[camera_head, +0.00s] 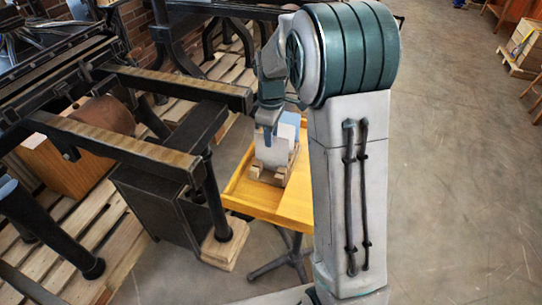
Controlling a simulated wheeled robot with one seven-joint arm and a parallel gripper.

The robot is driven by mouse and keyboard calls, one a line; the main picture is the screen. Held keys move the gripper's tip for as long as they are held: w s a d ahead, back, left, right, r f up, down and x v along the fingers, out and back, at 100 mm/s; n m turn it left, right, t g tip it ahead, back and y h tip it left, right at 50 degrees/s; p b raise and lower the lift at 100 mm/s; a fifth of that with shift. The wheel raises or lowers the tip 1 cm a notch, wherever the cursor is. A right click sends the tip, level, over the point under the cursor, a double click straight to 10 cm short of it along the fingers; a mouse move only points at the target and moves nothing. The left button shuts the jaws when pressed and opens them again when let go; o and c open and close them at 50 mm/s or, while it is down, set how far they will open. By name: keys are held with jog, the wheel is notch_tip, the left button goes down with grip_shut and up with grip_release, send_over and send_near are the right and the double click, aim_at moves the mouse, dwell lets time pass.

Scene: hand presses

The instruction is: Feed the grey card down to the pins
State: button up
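A pale grey card (272,153) stands nearly upright in a small wooden rack (257,173) on a yellow-topped stand. A blue card (291,119) and another pale card show behind it. My gripper (269,133) points down at the top edge of the grey card, overlapping it in the picture. The fingers are small and seen from one side, so I cannot tell whether they are closed on the card. I cannot make out any pins.
The yellow stand (253,199) has bare top around the rack. A large black hand press (122,144) with long rails reaches close to the stand's left side. Another press stands on pallets behind. My arm hides the stand's right part. Open concrete floor (455,165) lies to the right.

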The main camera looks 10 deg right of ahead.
grip_shut()
jog(key=shift+r, duration=0.1)
jog(key=shift+r+p, duration=3.4)
jog(key=shift+r, duration=1)
